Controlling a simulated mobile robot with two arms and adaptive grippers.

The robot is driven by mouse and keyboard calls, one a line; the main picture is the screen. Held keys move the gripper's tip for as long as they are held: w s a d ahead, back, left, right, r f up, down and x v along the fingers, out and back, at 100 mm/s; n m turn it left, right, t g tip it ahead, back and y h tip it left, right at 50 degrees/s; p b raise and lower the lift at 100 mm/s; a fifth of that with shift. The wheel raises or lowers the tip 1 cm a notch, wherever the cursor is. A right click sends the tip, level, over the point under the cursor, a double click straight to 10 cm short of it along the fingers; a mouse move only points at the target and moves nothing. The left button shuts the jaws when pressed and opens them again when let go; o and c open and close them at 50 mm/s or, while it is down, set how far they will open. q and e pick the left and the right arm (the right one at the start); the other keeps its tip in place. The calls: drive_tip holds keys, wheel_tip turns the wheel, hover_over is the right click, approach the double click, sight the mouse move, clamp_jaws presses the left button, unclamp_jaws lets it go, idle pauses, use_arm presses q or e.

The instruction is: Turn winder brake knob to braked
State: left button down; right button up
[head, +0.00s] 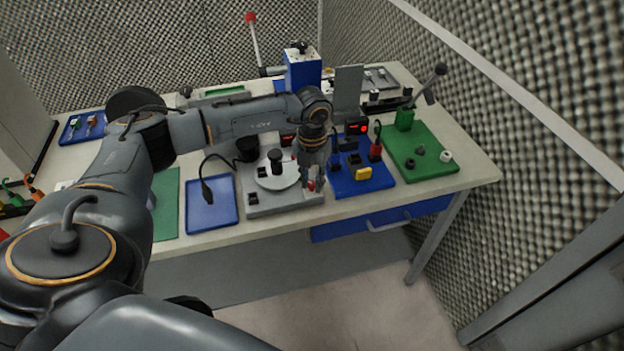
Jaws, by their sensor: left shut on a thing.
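The winder has a grey base (258,207) near the table's front edge, with a white disc (265,181) and a black hub on top. My left arm reaches in from the left over the back of the table. My left gripper (311,184) points down at the right front corner of the winder. It is shut on a small knob there with red on it, which I take to be the brake knob. The fingers hide most of the knob, so its pointer and setting cannot be read. My right gripper is not in view.
A blue board (345,184) with a yellow block and red parts lies right of the winder. A green board (430,168) with a lever lies farther right. A blue tray (210,215) lies left. A blue press (302,72) and grey plate stand behind.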

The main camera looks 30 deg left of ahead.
use_arm(q)
drive_tip(key=m+b, duration=0.3)
drive_tip(key=shift+f+m, duration=0.2)
drive_tip(key=shift+m, duration=0.1)
drive_tip(key=m+b, duration=0.3)
drive_tip(key=m, duration=0.2)
drive_tip(key=m+b, duration=0.3)
drive_tip(key=m, duration=0.2)
drive_tip(key=m+b, duration=0.1)
drive_tip(key=m, duration=0.3)
drive_tip(key=shift+r+b, duration=0.15)
drive_tip(key=shift+b, duration=0.25)
drive_tip(key=shift+m, duration=0.3)
drive_tip(key=c, duration=1.1)
unclamp_jaws()
